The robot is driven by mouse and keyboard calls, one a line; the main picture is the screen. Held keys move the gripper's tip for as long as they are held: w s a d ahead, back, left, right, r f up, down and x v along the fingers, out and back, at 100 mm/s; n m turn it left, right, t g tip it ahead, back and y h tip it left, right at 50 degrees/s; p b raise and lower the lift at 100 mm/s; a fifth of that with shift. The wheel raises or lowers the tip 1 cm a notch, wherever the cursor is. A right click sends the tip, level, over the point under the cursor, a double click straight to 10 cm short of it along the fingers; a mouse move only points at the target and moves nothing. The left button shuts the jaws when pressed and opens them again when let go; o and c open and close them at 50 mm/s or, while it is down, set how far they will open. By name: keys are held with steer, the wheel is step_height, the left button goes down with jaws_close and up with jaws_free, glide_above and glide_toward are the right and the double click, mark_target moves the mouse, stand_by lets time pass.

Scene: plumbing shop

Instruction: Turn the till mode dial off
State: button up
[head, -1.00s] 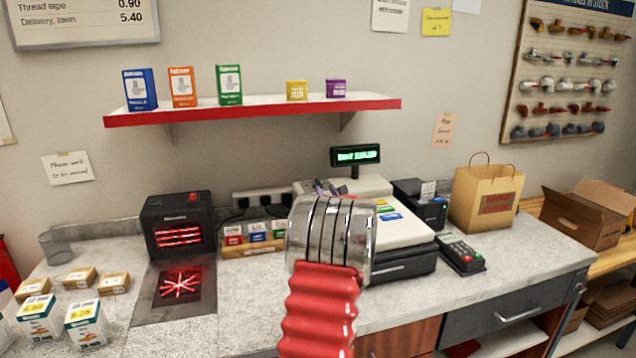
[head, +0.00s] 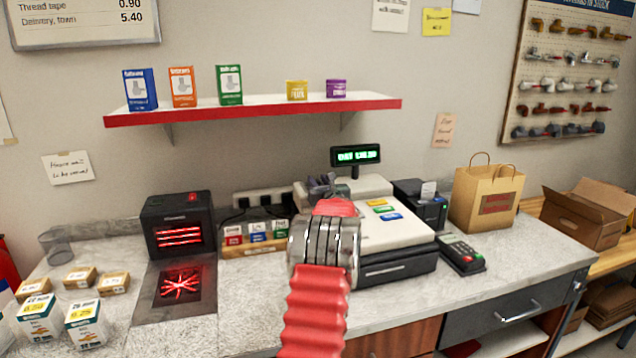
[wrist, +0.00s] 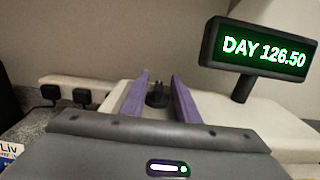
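The till (head: 400,225) is a cream and dark grey register on the counter, with coloured keys on top. Its green display (head: 356,155) also shows in the wrist view (wrist: 258,58) and reads "DAY 126.50". A small dark knob, seemingly the mode dial (wrist: 157,95), stands on the till's cream top in the wrist view. My gripper (wrist: 160,80) has two purple fingers, spread apart with the dial between and beyond their tips. I cannot tell how near they are to it. In the head view my red and silver arm hides the dial and part of the till's left side.
A card reader (head: 460,253), receipt printer (head: 420,203) and paper bag (head: 486,198) stand to the right. A red-edged shelf (head: 255,112) hangs above.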

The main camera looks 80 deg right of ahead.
steer(key=shift+c, duration=0.7)
jaws_close()
steer(key=shift+s+d+r+n+t+y, duration=0.1)
steer(key=shift+n+t+y, duration=0.15)
steer(key=shift+n+t, duration=0.15)
steer(key=shift+s+d+r+n+t+y, duration=0.1)
steer(key=shift+n+t+y, duration=0.2)
steer(key=shift+t, duration=0.1)
steer(key=shift+a+n+t+y, duration=0.1)
steer(key=shift+n+t+y, duration=0.65)
steer(key=shift+t, duration=0.25)
steer(key=shift+w, duration=0.1)
